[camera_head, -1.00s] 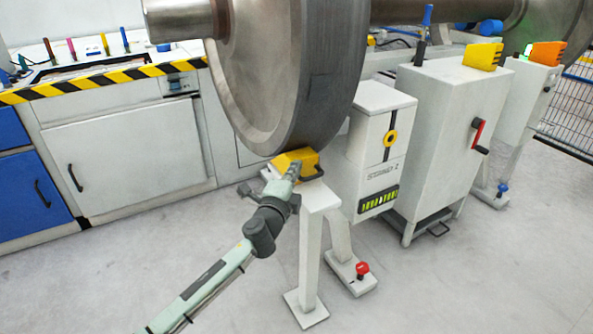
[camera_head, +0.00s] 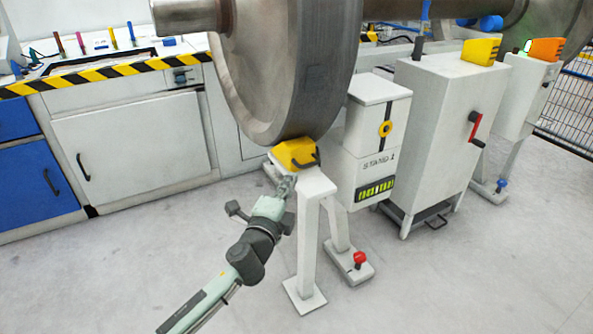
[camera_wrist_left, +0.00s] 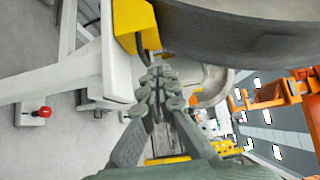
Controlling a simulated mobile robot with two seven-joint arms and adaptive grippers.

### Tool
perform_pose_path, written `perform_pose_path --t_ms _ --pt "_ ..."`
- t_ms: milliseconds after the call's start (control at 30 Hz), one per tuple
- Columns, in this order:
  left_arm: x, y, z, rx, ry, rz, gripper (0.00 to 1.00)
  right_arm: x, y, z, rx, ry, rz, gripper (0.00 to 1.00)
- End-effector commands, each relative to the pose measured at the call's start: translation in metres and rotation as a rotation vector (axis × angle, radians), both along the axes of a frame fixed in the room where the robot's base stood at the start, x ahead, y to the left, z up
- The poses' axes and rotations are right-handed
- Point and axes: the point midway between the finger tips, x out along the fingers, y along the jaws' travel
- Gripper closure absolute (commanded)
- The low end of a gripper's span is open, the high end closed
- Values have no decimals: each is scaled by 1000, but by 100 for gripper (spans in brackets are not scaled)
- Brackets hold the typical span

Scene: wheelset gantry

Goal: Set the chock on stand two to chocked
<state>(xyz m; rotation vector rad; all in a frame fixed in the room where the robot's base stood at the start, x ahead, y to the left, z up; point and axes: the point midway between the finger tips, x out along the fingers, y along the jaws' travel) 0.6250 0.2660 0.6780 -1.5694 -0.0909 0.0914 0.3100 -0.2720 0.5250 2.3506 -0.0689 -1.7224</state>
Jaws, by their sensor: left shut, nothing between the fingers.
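The yellow chock (camera_head: 294,153) with a dark handle sits on top of a white post (camera_head: 316,188), at the lower rim of the large steel wheel (camera_head: 290,80). I cannot tell whether it touches the wheel. My left gripper (camera_head: 285,184) is shut and empty, just below and in front of the chock. In the left wrist view the closed fingertips (camera_wrist_left: 160,82) lie below the chock (camera_wrist_left: 132,18) and its black handle (camera_wrist_left: 140,45), apparently apart from them. My right gripper is out of view.
A red knob (camera_head: 360,258) stands on the post's foot. A white cabinet (camera_head: 430,140) with a red crank (camera_head: 474,128) is to the right. A workbench with a striped edge (camera_head: 100,77) is behind at left. The floor in front is clear.

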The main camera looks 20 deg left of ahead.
Motion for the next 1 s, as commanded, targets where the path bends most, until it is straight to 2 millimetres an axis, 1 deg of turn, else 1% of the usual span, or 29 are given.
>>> perform_pose_path --t_ms 33,100,200,767,867,900,967,1000 --pt "-7 -1 -2 0 2 0 100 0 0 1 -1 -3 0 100" --pt "-14 -2 -1 0 1 0 100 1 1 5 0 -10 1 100" --pt "-19 -2 0 0 0 1 100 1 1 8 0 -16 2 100" --pt "-21 -2 -1 -7 4 4 100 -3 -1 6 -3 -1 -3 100" --pt "-29 8 -15 -83 50 47 100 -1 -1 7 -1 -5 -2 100" --pt "-36 14 -26 -146 85 82 100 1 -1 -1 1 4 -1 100" --pt "-52 26 -51 -267 158 154 100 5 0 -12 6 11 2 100" --pt "-66 34 -72 -360 218 214 100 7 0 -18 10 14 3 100"
